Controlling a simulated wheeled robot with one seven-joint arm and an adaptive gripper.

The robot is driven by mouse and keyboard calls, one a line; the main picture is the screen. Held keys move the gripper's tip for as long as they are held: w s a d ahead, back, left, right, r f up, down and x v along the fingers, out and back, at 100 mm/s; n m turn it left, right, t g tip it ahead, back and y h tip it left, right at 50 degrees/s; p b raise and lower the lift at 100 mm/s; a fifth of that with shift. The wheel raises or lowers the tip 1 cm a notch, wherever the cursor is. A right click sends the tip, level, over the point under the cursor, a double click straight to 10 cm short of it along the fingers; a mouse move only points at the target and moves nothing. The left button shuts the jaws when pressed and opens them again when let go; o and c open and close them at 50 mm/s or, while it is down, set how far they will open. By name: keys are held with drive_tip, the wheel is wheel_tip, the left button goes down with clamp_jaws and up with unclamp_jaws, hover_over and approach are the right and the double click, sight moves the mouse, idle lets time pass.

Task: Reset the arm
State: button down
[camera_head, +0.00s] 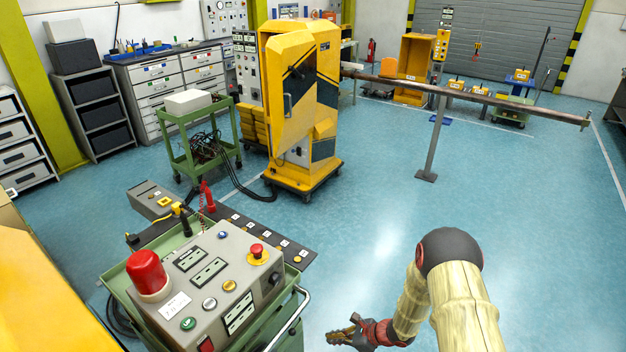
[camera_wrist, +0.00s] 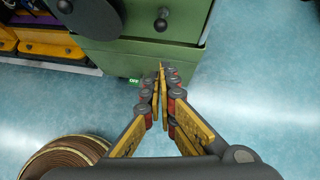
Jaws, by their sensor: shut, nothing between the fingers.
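My gripper (camera_head: 346,333) is low at the bottom of the head view, right of the control panel cart, at the end of my bent arm. Its two fingers are shut and empty. In the wrist view my gripper (camera_wrist: 161,68) points toward the side of a green cabinet (camera_wrist: 150,58), and I cannot tell the exact gap.
The control panel (camera_head: 215,285) on a green cart stands at the lower left, with a red beacon (camera_head: 147,272) and a red emergency button (camera_head: 257,252). A green trolley (camera_head: 195,150) with cables stands behind. The blue floor right of the cart is clear.

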drive_tip(key=s+a+r+n+g+y, duration=0.1)
drive_tip(key=s+n, duration=0.1)
drive_tip(key=s, duration=0.2)
drive_tip(key=s+a+r+n+g, duration=0.1)
drive_tip(key=s+n+g, duration=0.1)
drive_tip(key=s, duration=0.2)
drive_tip(key=s+r+n+g, duration=0.2)
drive_tip(key=s+r+n, duration=0.3)
drive_tip(key=r, duration=0.3)
drive_tip(key=s+d+r+n+t+h, duration=0.2)
drive_tip(key=s+d+r+n+h, duration=0.1)
drive_tip(key=r, duration=1)
drive_tip(key=s+d+r+n+t+h, duration=0.2)
drive_tip(key=s+r+n, duration=0.4)
drive_tip(key=r, duration=0.7)
drive_tip(key=s+d+r+n+t+h, duration=0.2)
drive_tip(key=s+d+r+n+h, duration=0.2)
drive_tip(key=r, duration=0.9)
drive_tip(key=shift+s+d+n+t, duration=0.2)
drive_tip(key=shift+d+n+t, duration=0.1)
drive_tip(key=shift+d+n, duration=0.4)
drive_tip(key=shift+d, duration=0.1)
